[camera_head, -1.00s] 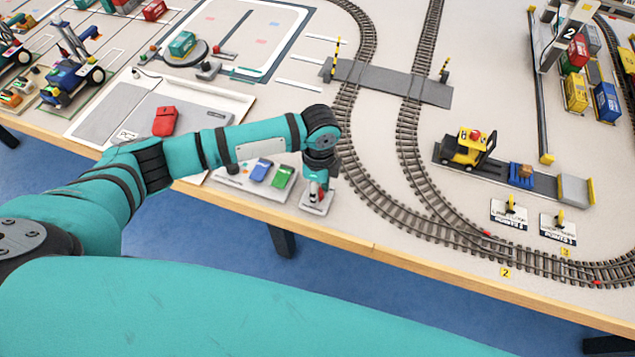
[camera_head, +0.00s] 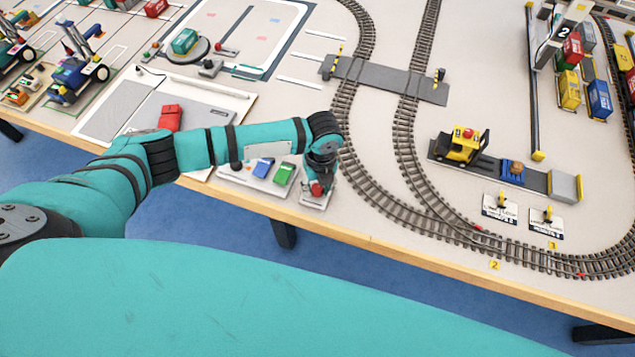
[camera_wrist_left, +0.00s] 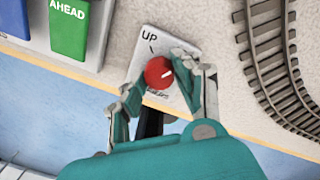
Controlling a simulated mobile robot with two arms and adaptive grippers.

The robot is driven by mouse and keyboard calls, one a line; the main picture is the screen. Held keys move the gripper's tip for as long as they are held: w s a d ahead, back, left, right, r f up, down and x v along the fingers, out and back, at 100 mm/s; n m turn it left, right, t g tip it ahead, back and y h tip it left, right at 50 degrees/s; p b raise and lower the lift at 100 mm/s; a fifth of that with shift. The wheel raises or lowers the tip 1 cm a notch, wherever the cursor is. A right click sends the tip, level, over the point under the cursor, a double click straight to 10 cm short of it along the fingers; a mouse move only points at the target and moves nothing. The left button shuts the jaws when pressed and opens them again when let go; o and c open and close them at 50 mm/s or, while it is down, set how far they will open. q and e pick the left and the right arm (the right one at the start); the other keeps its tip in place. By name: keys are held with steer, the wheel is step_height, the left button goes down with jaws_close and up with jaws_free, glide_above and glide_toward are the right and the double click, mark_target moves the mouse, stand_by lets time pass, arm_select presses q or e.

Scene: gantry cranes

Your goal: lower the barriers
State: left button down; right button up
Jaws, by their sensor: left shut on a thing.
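The barriers are at the grey level crossing (camera_head: 392,82). The left barrier (camera_head: 336,58), a yellow-and-black arm, stands steeply raised; the right barrier (camera_head: 438,77) is small, and its angle is hard to tell. A red knob (camera_wrist_left: 158,73) sits on a white plate (camera_wrist_left: 176,43) at the table's front edge. The plate reads "UP" above the knob, with partly hidden lettering below. My left gripper (camera_wrist_left: 160,82) is shut on the red knob, one finger on each side. My right gripper is not in view.
A panel with a blue button (camera_head: 262,168) and a green "AHEAD" button (camera_head: 284,174) lies just left of the plate. Curved rail track (camera_head: 372,190) runs close on its right. A yellow vehicle (camera_head: 460,147) stands beyond the track.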

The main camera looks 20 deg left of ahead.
arm_select(q)
steer(key=shift+r+m, duration=0.1)
steer(key=shift+m, duration=1.1)
steer(key=c, duration=1)
jaws_free()
steer(key=shift+o, duration=0.2)
step_height(320, 180, up, 12)
steer(key=shift+d, duration=0.3)
steer(key=shift+w, duration=0.1)
